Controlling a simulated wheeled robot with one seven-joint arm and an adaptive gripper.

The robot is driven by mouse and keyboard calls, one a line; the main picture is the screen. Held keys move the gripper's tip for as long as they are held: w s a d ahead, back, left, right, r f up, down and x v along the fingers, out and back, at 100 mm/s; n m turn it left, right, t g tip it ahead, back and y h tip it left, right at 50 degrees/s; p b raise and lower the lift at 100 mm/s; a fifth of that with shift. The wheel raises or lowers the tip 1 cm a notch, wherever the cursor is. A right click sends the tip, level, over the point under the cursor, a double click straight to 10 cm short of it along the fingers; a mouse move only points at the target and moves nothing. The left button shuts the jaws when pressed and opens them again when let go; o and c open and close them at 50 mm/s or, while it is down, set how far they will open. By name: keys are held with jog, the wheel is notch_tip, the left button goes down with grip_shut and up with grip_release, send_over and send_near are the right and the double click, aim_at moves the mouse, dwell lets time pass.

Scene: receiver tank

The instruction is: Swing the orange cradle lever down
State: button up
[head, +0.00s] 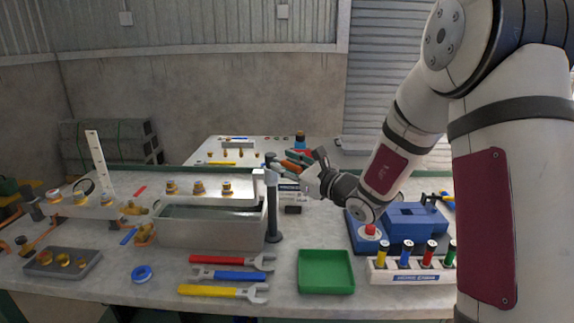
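My gripper (290,170) is at the end of the arm, which reaches in from the right. Its dark fingers are close to the top of a dark upright post (273,215), just right of the grey tank (210,232). A small orange piece (293,165) shows at the fingers, tilted. It may be the orange cradle lever, but its ends are hidden. Whether the fingers touch it, and how far apart they are, is too small to tell. The tank has a pale top bar with several brass fittings (199,187) on it.
Red (225,260), blue (228,275) and yellow (215,291) wrenches lie in front of the tank. A green tray (326,271) sits right of them. A blue case (403,222) and a rack of coloured cylinders (408,272) stand at right.

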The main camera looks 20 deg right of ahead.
jog(key=shift+c, duration=0.6)
grip_shut()
